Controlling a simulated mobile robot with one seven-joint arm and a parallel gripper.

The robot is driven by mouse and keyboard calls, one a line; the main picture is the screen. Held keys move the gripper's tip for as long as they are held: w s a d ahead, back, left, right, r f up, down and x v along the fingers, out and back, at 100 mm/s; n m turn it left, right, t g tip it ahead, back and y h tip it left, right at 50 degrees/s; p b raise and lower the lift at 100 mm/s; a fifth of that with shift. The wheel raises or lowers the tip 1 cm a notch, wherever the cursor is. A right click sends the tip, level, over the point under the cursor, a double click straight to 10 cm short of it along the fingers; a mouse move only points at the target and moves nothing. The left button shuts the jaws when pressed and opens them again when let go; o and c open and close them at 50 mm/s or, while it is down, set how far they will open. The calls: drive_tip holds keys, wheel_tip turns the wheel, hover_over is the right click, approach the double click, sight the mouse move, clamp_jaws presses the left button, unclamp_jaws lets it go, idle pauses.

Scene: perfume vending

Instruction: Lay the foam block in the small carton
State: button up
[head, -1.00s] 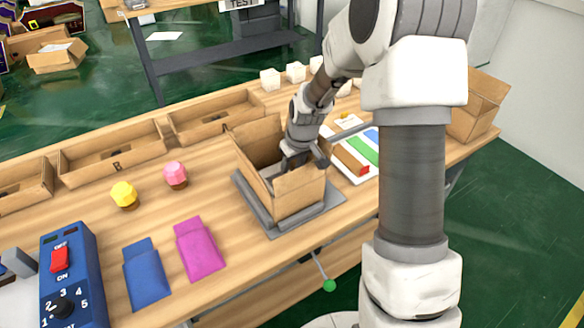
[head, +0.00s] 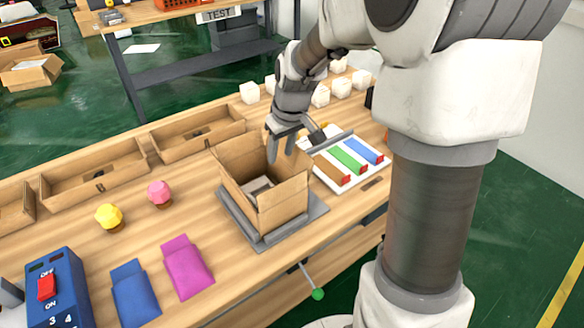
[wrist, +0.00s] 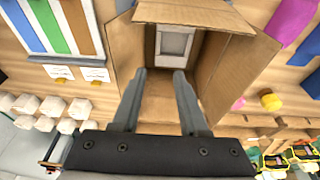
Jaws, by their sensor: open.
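The small carton (head: 284,205) stands open, flaps up, on a grey plate on the wooden table; it fills the upper middle of the wrist view (wrist: 215,60). Inside on its floor lies a pale grey block with a recessed middle (head: 258,187), which looks like the foam block; it also shows in the wrist view (wrist: 174,42). My gripper (head: 281,152) is open and empty, above the carton's back right rim. In the wrist view its fingers (wrist: 160,78) point toward the carton opening, apart from the block. Part of the carton's inside is hidden by its front walls.
Several white cubes (head: 320,96) stand at the back edge. A board with coloured strips (head: 345,160) lies right of the carton. Pink and yellow bottles (head: 159,193), pouches (head: 187,268) and a blue control box (head: 58,290) are left. Open trays (head: 100,178) line the back.

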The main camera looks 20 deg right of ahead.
drive_tip(key=s+r+m+t+p, duration=0.1)
drive_tip(key=s+r, duration=0.6)
drive_tip(key=s, duration=0.4)
drive_tip(key=s+a+r+m+t+p, duration=0.1)
drive_tip(key=s+r+m+p, duration=0.1)
drive_tip(key=s+r, duration=0.6)
drive_tip(key=s, duration=0.4)
drive_tip(key=shift+s+a+r+m+t+h, duration=0.2)
drive_tip(key=shift+s+a+m+t+h, duration=0.1)
drive_tip(key=shift+h, duration=0.1)
drive_tip(key=shift+a, duration=0.15)
